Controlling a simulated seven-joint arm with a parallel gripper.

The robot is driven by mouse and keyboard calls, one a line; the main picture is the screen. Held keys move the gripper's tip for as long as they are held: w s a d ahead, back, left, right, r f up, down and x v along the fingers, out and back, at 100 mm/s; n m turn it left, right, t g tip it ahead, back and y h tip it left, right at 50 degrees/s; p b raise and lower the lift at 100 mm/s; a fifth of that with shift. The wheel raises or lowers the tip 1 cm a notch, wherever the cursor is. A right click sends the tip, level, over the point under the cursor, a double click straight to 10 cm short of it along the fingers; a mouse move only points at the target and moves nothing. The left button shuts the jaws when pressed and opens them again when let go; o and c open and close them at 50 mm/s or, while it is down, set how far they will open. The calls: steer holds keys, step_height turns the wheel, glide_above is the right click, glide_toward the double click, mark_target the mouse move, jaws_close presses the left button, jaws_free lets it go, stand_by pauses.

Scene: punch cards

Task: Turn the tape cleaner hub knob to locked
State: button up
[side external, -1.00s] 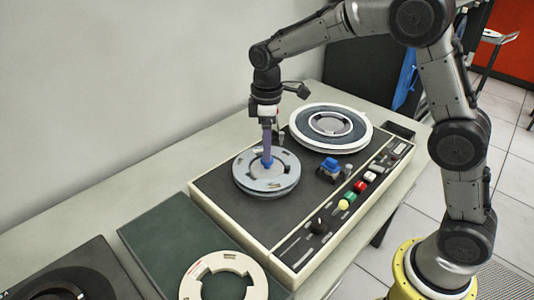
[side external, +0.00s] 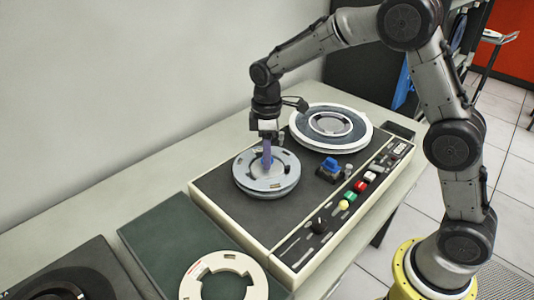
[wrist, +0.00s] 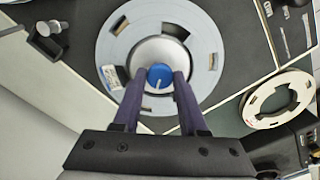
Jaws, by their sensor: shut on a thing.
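The blue hub knob (wrist: 159,76) sits at the centre of the grey-white reel (wrist: 107,42) on the tape cleaner's left spindle. It has a white pointer line, which points toward the bottom of the wrist view. My gripper (wrist: 159,80) has a purple finger on each side of the knob and is shut on it. In the side view my gripper (side external: 267,162) points straight down over the reel (side external: 285,181) and mostly hides the knob. The tape cleaner (side external: 225,205) is a dark-topped deck with a cream rim. I cannot read any locked mark.
A second reel (side external: 331,122) lies on the deck's back right. A blue-topped part (side external: 330,165) and coloured buttons (side external: 361,187) stand right of the knob. A loose white reel (side external: 192,287) lies on a green surface (side external: 160,240) in front.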

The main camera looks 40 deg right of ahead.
steer(key=shift+m, duration=0.3)
jaws_close()
steer(key=m, duration=0.2)
steer(key=shift+m, duration=0.3)
steer(key=m, duration=0.3)
steer(key=shift+m, duration=0.3)
steer(key=m, duration=0.3)
steer(key=shift+r, duration=0.1)
steer(key=shift+m, duration=2.1)
steer(key=shift+w, duration=0.1)
steer(key=o, duration=1.1)
jaws_free()
step_height(320, 180, up, 14)
steer(key=shift+f, duration=0.15)
